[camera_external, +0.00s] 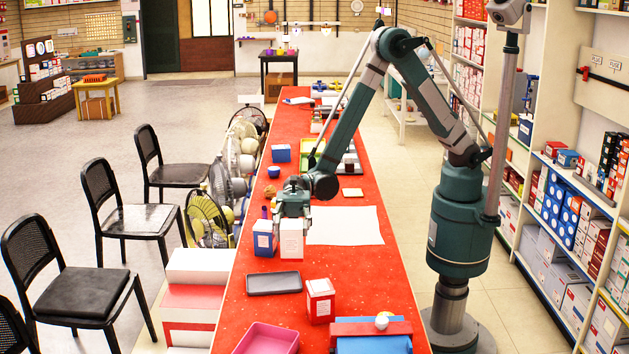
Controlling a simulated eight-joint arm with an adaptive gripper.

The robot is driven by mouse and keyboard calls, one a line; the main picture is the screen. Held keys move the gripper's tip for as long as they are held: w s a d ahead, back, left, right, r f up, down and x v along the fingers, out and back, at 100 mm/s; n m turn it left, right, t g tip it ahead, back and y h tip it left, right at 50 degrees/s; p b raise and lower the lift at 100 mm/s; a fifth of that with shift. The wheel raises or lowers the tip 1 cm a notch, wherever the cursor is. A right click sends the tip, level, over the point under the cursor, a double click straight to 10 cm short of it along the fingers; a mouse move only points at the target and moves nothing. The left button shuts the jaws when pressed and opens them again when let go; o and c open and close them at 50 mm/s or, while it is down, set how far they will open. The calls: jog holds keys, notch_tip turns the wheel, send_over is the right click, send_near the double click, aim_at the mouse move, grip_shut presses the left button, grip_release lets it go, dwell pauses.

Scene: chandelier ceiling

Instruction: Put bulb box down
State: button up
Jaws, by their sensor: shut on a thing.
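My gripper (293,217) points down over the red counter (280,325). It is shut on a small white box (291,241), which I take to be the bulb box; its top is between the fingers. The box is upright. I cannot tell whether its bottom touches the counter. A blue and white box (264,240) stands close beside it on the left. A red and white box (320,301) stands nearer the front.
A dark flat tray (273,283) lies just in front of the held box, and a white sheet (345,226) lies to its right. A pink bin (267,338) and a blue and red case (371,336) are at the front. A blue box (281,153) stands farther back.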

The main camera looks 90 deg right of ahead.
aim_at(292, 259)
jog(key=shift+f+b, duration=0.4)
jog(key=shift+f, duration=2.1)
jog(key=shift+f+b, duration=0.4)
jog(key=shift+f, duration=1.5)
jog(key=o, duration=0.5)
jog(key=shift+f, duration=0.1)
jog(key=shift+c, duration=0.2)
jog(key=o, duration=0.4)
jog(key=shift+o, duration=0.2)
